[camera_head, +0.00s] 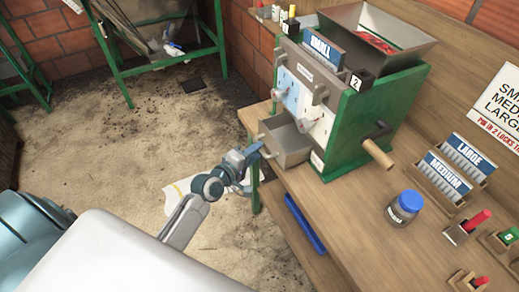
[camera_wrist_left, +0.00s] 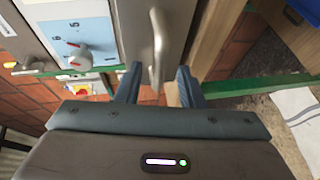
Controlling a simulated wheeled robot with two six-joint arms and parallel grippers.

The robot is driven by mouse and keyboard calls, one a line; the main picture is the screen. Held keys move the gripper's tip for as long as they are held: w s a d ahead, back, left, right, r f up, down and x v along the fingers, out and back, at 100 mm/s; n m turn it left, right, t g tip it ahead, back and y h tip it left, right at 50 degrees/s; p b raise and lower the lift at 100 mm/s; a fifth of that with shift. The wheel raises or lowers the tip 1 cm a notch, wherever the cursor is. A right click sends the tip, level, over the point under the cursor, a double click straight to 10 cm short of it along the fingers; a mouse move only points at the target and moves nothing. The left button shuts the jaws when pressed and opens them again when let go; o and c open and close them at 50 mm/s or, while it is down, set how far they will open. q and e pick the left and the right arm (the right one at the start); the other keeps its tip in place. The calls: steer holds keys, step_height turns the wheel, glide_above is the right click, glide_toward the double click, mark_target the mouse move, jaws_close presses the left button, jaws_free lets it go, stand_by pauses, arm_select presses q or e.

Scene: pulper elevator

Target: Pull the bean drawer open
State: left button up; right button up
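The bean drawer (camera_head: 291,143) is a grey metal box low on the front of the green pulper (camera_head: 366,105). It sticks out from the machine, and part of its open top shows. In the left wrist view, the drawer's front (camera_wrist_left: 178,22) carries a metal bar handle (camera_wrist_left: 156,40). My left gripper (camera_head: 256,149) is at the drawer's front. In the wrist view its two blue fingers (camera_wrist_left: 158,72) are apart, one on each side of the handle's near end, with gaps visible on both sides. My right gripper is not in view.
The pulper stands on a wooden bench (camera_head: 340,215). A blue-lidded jar (camera_head: 404,208) and the LARGE and MEDIUM plate racks (camera_head: 459,172) are to the right. A blue tray (camera_head: 305,224) sits below the bench edge. A white cloth (camera_head: 178,192) lies near my left arm. Open floor is at left.

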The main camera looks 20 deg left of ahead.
arm_select(q)
steer(key=v, duration=0.8)
steer(key=shift+f, duration=0.1)
steer(key=s+a+f+m+g+y, duration=0.1)
steer(key=s+a+f+m+g, duration=0.15)
steer(key=f, duration=0.85)
steer(key=s+a+f+m+g+y+b, duration=0.1)
steer(key=s+a+f+g+y, duration=0.15)
steer(key=f, duration=0.85)
steer(key=s+a+f+m+g+y, duration=0.15)
steer(key=s+f, duration=0.25)
steer(key=f, duration=0.7)
steer(key=s+d+f+m+g, duration=0.1)
steer(key=s+f+m+g, duration=0.3)
steer(key=s+f, duration=0.7)
steer(key=s+d+f+m+g+b, duration=0.1)
steer(key=s+f+m, duration=0.4)
steer(key=s+f, duration=0.7)
steer(key=s+d+g, duration=0.1)
steer(key=s+g, duration=0.1)
steer(key=s, duration=0.6)
steer(key=shift+s+f+m+g+b, duration=0.2)
steer(key=shift+f+m+g+b, duration=0.05)
steer(key=shift+m+g+b, duration=0.1)
